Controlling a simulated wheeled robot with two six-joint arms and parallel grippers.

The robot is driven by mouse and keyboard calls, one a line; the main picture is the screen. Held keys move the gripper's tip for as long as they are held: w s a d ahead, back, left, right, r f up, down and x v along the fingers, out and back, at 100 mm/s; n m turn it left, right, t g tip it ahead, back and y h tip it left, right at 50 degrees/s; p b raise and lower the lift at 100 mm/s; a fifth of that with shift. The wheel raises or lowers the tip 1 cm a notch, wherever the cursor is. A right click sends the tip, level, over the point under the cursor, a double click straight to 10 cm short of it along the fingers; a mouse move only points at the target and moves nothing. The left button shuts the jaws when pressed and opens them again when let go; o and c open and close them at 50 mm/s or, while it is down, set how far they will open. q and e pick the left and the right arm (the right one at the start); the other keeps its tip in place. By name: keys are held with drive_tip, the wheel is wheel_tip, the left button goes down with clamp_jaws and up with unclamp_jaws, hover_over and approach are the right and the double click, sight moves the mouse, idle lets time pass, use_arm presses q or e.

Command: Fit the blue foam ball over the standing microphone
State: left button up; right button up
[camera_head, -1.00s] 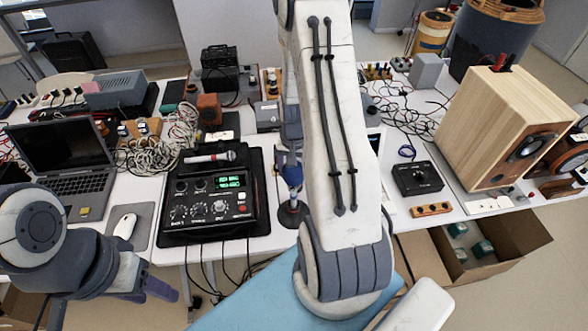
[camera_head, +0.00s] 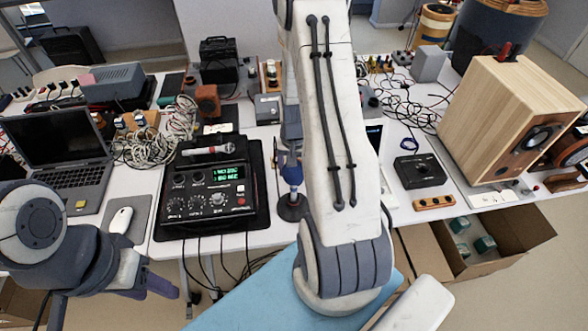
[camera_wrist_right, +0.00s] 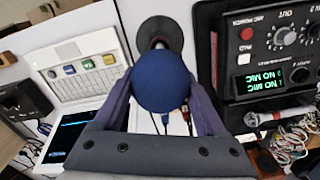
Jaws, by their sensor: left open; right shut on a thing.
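The blue foam ball (camera_wrist_right: 160,82) sits between the fingers of my right gripper (camera_wrist_right: 160,95) in the right wrist view, and the gripper is shut on it. A round dark stand base (camera_wrist_right: 160,36) shows just beyond the ball; the microphone itself is mostly hidden behind the ball. In the head view my right gripper (camera_head: 290,168) is above the stand base (camera_head: 293,208), partly hidden by my right arm. I cannot tell whether the ball touches the microphone. My left gripper (camera_head: 146,287) is open and empty at the lower left, in front of the table.
A mixer (camera_head: 212,195) with a green display and a lying microphone (camera_head: 208,150) is left of the stand. A laptop (camera_head: 62,155), a mouse (camera_head: 121,219) and tangled cables (camera_head: 155,145) are farther left. A black box (camera_head: 420,171) and wooden speaker (camera_head: 490,115) stand right.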

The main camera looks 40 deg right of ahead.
drive_tip(key=shift+f+b, duration=0.35)
drive_tip(key=shift+f, duration=0.25)
idle(0.7)
drive_tip(key=o, duration=1.2)
drive_tip(key=shift+o, duration=0.2)
drive_tip(key=shift+r, duration=0.2)
